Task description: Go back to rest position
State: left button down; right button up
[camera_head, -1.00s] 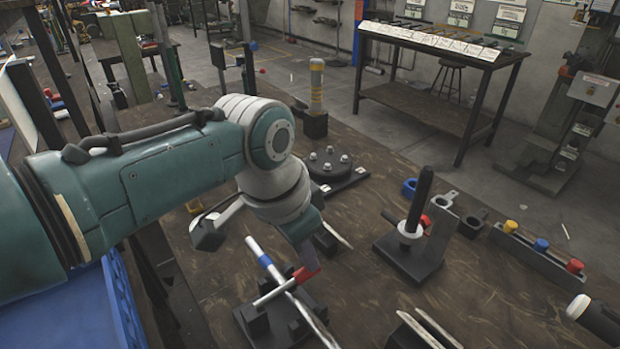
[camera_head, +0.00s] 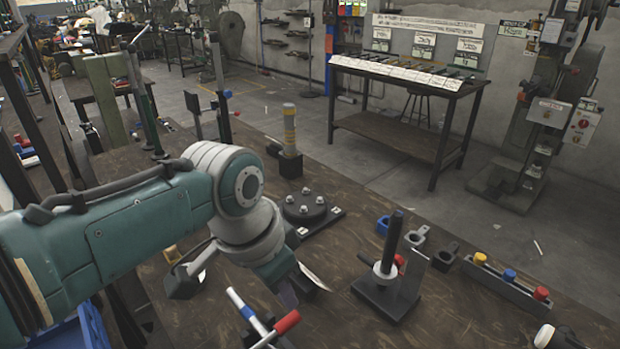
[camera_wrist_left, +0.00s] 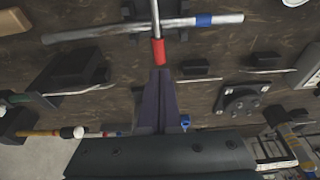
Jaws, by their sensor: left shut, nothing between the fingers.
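My left gripper (camera_head: 292,292) hangs over the workbench, its arm coming in from the left. In the left wrist view its dark fingers (camera_wrist_left: 159,88) are together and empty. Their tips point at the red-ended lever (camera_wrist_left: 158,52), which also shows in the head view (camera_head: 287,322) just below the gripper. I cannot tell whether tips and lever touch. A light rod with a blue band (camera_head: 240,304) lies by the lever, and it crosses the top of the wrist view (camera_wrist_left: 120,30). My right gripper is not in view.
Behind the gripper is a round dark bolted plate (camera_head: 305,207) and a yellow-banded post (camera_head: 290,140). To the right stand a black post on a base (camera_head: 390,250) and a rack with yellow, blue and red pieces (camera_head: 510,285).

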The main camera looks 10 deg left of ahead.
pick_arm(q)
notch_tip(320, 180, up, 10)
jog(key=p, duration=0.2)
jog(key=s+a+f+n, duration=0.2)
jog(key=s+f, duration=0.1)
jog(key=s, duration=0.8)
jog(key=s+a+r+n+t+y, duration=0.1)
jog(key=s+a+r+n, duration=0.1)
jog(key=s+a, duration=0.3)
jog(key=s+a+r+n+y, duration=0.1)
jog(key=s+a+r+n, duration=0.15)
jog(key=s, duration=0.55)
notch_tip(320, 180, up, 35)
jog(key=w+p, duration=0.1)
jog(key=p, duration=3.3)
jog(key=shift+d+m+p, duration=0.2)
jog(key=shift+m+p, duration=0.2)
jog(key=shift+m, duration=0.05)
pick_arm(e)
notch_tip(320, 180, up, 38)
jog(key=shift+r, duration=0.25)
pick_arm(q)
jog(key=shift+f, duration=0.15)
